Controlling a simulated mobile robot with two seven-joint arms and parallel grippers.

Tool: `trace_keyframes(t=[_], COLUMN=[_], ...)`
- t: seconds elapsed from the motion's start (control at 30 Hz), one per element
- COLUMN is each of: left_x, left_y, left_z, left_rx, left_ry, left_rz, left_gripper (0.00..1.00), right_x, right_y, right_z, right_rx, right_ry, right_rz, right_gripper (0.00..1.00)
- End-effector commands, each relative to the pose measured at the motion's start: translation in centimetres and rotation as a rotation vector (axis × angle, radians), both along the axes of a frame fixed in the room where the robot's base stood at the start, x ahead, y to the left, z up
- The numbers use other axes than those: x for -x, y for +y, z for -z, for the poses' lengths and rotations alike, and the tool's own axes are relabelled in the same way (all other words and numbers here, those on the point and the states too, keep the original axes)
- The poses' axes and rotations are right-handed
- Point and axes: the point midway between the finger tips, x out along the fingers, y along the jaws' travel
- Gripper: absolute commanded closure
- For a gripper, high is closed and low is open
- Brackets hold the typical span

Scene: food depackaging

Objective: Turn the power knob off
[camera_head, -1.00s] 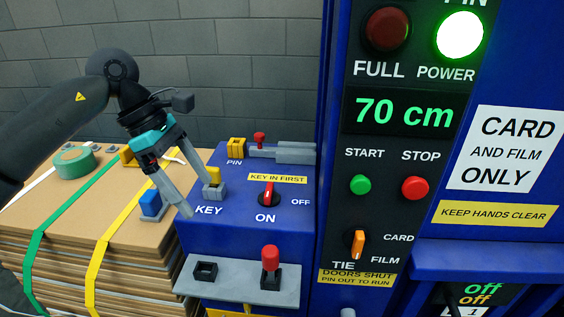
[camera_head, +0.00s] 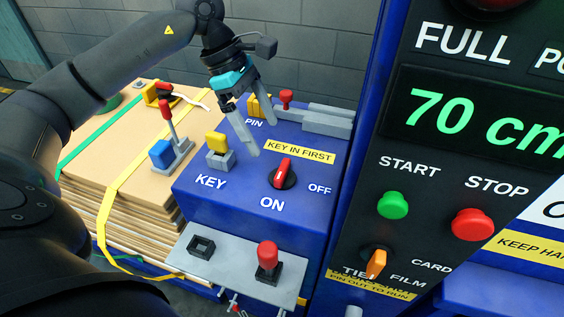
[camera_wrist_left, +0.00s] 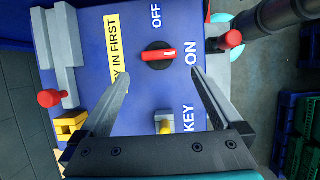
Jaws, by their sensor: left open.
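The power knob (camera_head: 283,174) is a black round dial with a red handle on the blue box. My right gripper is not in view.
A yellow key (camera_head: 216,143) sits in its grey holder left of the knob. A red-knobbed lever (camera_head: 267,256) stands on the grey front shelf. A red-handled pin bolt (camera_head: 287,99) lies behind. The tall panel with START button (camera_head: 392,205) borders the right side.

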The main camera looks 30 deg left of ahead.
Motion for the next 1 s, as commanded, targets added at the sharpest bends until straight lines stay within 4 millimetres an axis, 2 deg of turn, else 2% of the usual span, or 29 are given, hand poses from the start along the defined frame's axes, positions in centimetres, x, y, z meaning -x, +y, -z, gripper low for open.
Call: trace_keyframes(t=[0.03,0.2,0.43,0.6,0.9,1.0], left_x=[0.0,-0.3,-0.7,-0.9,-0.9,-0.9], left_y=[-0.5,-2.0,-3.3,-3.8,-3.8,-3.8], left_z=[1.2,4.6,8.0,9.2,9.5,9.4], left_rx=[0.001,0.003,0.001,0.0,0.0,0.0], left_ry=[0.005,0.004,0.002,0.001,0.0,0.0], left_rz=[0.002,0.002,0.001,0.0,0.0,0.0], left_gripper=[0.0,0.0,0.0,0.0,0.0,0.1], right_x=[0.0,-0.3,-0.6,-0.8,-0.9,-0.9], right_y=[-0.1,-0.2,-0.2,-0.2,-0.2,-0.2], right_z=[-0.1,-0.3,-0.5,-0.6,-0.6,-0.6], right_rx=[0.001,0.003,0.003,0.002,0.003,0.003], right_ry=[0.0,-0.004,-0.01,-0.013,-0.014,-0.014], right_rz=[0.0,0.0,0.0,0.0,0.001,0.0], right_gripper=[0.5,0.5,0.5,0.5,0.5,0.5])
